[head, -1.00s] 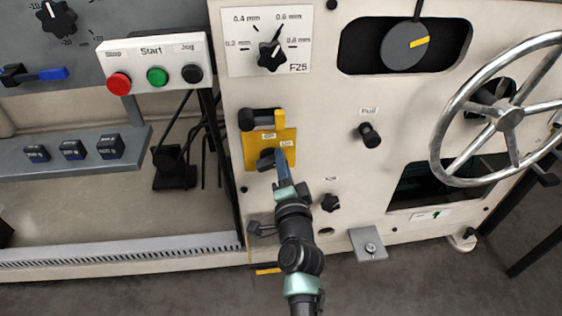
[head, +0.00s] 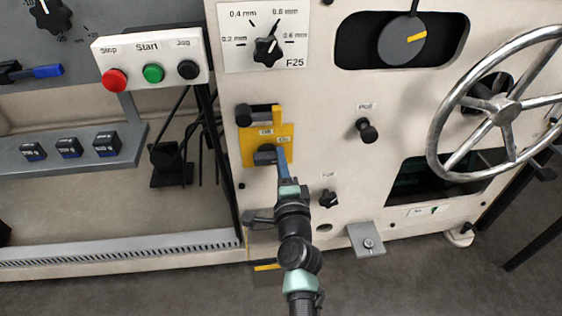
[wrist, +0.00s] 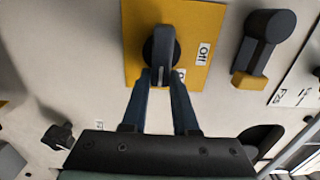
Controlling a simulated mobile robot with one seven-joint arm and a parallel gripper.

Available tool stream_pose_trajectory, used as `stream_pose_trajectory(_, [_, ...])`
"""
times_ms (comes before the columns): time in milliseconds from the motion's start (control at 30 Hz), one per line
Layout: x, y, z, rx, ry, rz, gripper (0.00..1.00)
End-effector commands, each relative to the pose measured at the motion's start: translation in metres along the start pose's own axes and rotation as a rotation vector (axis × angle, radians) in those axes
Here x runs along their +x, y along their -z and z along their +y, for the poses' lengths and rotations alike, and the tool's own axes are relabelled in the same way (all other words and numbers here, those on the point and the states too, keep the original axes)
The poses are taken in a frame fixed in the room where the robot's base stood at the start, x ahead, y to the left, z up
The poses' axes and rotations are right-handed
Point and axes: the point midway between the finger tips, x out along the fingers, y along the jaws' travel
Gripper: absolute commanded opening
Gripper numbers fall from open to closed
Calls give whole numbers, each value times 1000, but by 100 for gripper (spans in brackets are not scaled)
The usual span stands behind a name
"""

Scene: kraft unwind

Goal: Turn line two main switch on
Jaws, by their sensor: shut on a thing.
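The main switch is a black rotary handle (head: 265,154) on a yellow plate (head: 248,148) on the cream machine panel. In the wrist view the handle (wrist: 163,44) lies along the picture's vertical, in front of the yellow plate (wrist: 138,24). An "Off" label (wrist: 204,53) stands to its right; a second label (wrist: 181,74) is partly hidden behind a finger. My gripper (head: 281,152) reaches the handle from below right. In the wrist view my gripper's fingers (wrist: 163,72) straddle the handle's lower end, shut on it. The handle's grasped end is partly covered.
A black lever (head: 245,117) sits just upper left of the switch. A black "Pull" knob (head: 367,130) and a small black knob (head: 328,199) are to the right. The big handwheel (head: 508,112) stands farther right. A grey bracket (head: 366,240) juts out low on the panel.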

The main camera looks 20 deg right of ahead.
Motion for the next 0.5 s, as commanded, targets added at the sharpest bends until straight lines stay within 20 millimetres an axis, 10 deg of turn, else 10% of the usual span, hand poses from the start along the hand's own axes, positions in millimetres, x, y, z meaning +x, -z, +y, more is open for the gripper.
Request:
stream_pose_trajectory(167, [0,0,2,5,-3,-1,0])
stream_pose_trajectory(200, [0,0,2,5,-3,-1,29])
stream_pose_trajectory(300, [0,0,2,4,-3,0,47])
stream_pose_trajectory(500, [0,0,1,2,-1,0,57])
